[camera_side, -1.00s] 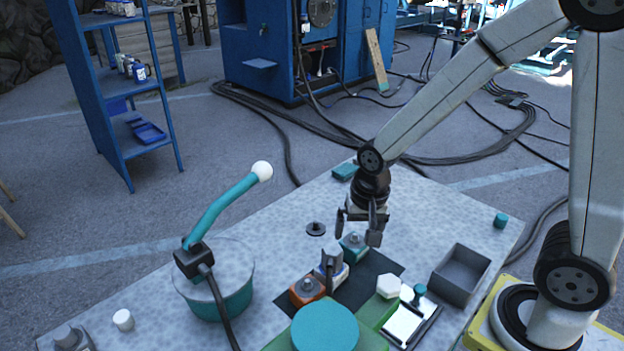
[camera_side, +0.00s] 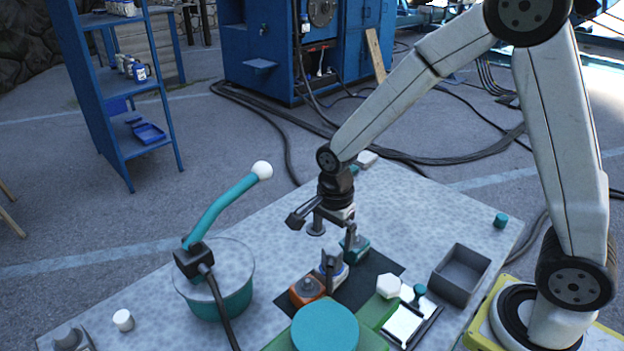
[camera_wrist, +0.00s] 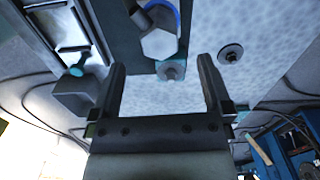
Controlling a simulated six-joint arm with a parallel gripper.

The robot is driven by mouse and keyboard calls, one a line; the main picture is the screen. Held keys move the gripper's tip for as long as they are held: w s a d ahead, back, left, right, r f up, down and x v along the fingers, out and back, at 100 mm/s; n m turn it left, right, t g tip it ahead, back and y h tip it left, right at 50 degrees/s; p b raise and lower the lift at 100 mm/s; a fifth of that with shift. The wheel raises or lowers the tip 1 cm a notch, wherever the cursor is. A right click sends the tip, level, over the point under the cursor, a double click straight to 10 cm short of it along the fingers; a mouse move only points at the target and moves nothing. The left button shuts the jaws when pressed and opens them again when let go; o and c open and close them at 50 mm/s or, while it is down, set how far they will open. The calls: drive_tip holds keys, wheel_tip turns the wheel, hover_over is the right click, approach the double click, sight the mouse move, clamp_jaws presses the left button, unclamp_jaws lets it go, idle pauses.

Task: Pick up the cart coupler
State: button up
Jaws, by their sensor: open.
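Three blocks stand in a row on a dark mat (camera_side: 378,268). They are an orange block (camera_side: 306,291) with a grey top, a white and blue block (camera_side: 331,272) with an upright grey post, and a teal block (camera_side: 355,249) with a grey knob. I cannot tell which is the cart coupler. My gripper (camera_side: 334,234) is open and empty, above the far end of the row near the teal block. In the wrist view, my open fingers (camera_wrist: 161,82) straddle the view of the teal block's grey knob (camera_wrist: 172,70). The post's hexagonal grey top (camera_wrist: 159,44) is beyond them.
A teal pot (camera_side: 232,296) with a curved handle stands at left. An open grey tray (camera_side: 462,274) sits at right, near a white plate (camera_side: 408,326). A round teal disc (camera_side: 325,327) is in front. A small dark disc (camera_wrist: 231,53) lies beside the row.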

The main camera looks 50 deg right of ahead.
sight(332, 249)
drive_tip(key=shift+f, duration=1.25)
drive_tip(key=shift+f, duration=0.15)
drive_tip(key=shift+f, duration=2.4)
drive_tip(key=shift+c, duration=0.2)
clamp_jaws()
